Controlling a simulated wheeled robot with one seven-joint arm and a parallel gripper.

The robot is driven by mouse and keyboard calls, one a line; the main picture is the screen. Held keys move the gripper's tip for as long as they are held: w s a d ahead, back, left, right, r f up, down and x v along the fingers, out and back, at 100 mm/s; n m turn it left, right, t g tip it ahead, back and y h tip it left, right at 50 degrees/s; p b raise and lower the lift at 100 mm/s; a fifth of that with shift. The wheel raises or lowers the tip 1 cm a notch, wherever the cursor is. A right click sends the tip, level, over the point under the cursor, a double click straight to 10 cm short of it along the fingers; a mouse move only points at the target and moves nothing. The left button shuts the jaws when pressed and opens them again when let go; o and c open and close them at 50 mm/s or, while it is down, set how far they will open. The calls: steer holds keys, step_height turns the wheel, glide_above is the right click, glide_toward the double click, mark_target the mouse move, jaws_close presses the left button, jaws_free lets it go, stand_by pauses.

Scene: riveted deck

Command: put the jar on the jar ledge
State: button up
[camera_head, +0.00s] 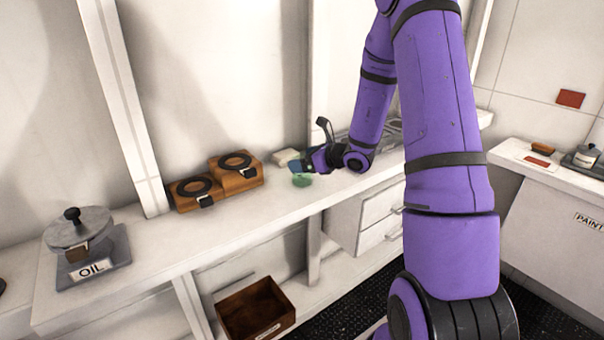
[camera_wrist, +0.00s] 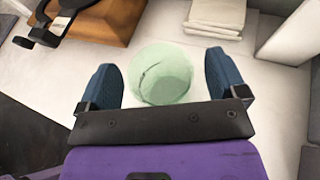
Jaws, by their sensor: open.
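A pale green rounded thing (camera_head: 302,180) stands on the long white shelf, below my gripper's fingertips. In the wrist view the green thing (camera_wrist: 162,75) lies between the two blue fingers, with a dark crack-like line on it; I cannot tell if it is the jar. My gripper (camera_head: 299,165) is open, and in the wrist view the gripper (camera_wrist: 165,85) shows a gap on each side of the green thing. A small grey jar-like container (camera_head: 586,156) stands on the right counter. No ledge is labelled for jars.
Two brown wooden blocks with black rings (camera_head: 235,178) stand on the shelf left of the gripper. A pale folded stack (camera_head: 286,157) lies behind it; it also shows in the wrist view (camera_wrist: 222,15). A brown open box (camera_head: 257,308) sits below. The shelf's left stretch is partly clear.

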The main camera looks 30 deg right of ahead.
steer(key=shift+w+a+f, duration=0.15)
steer(key=shift+w, duration=0.25)
steer(key=c, duration=1.1)
steer(key=shift+c, duration=0.2)
